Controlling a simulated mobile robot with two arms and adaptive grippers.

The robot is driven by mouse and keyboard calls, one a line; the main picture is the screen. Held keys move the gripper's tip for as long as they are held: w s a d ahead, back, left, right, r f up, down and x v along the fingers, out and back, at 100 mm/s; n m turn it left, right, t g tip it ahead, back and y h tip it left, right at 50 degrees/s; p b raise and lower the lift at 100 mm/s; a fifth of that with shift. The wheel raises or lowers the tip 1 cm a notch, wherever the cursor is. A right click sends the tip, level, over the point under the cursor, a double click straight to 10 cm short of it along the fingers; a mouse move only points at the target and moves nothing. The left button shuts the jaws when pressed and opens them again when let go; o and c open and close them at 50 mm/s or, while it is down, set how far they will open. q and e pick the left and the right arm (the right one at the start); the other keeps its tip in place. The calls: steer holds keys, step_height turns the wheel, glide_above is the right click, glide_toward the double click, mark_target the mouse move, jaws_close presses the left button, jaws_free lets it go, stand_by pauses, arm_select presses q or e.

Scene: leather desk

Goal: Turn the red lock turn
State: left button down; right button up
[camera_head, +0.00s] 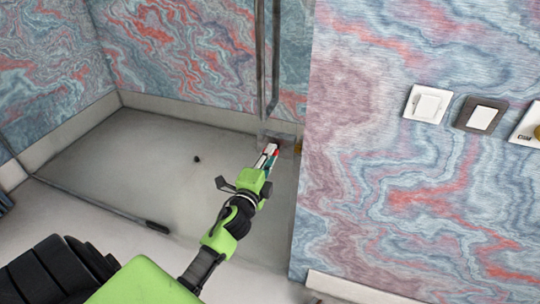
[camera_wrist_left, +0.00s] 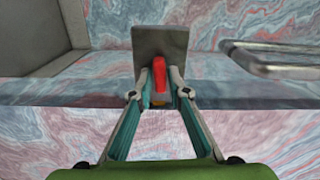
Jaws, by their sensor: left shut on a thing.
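The red lock turn (camera_wrist_left: 159,64) sits in front of a grey metal plate in the left wrist view. In the head view a small bit of its red (camera_head: 276,153) shows at the fingertips. My left gripper (camera_head: 269,152) reaches it from below, and its fingers are shut on the red turn. In the left wrist view the left gripper (camera_wrist_left: 159,78) has one finger on each side of the turn. The grey plate (camera_wrist_left: 160,40) stands behind it. My right gripper is not in view.
A long metal handle (camera_head: 268,60) rises above the lock, close to the gripper. A marbled wall with light switches (camera_head: 427,104) stands at the right. A low metal rail (camera_head: 90,202) crosses the floor at left. The grey floor (camera_head: 150,160) behind the gripper is mostly clear.

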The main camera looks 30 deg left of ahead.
arm_select(q)
steer(key=shift+m, duration=0.6)
steer(key=c, duration=2)
jaws_free()
steer(key=shift+o, duration=0.2)
steer(key=v, duration=1.2)
steer(key=shift+d+f, duration=0.1)
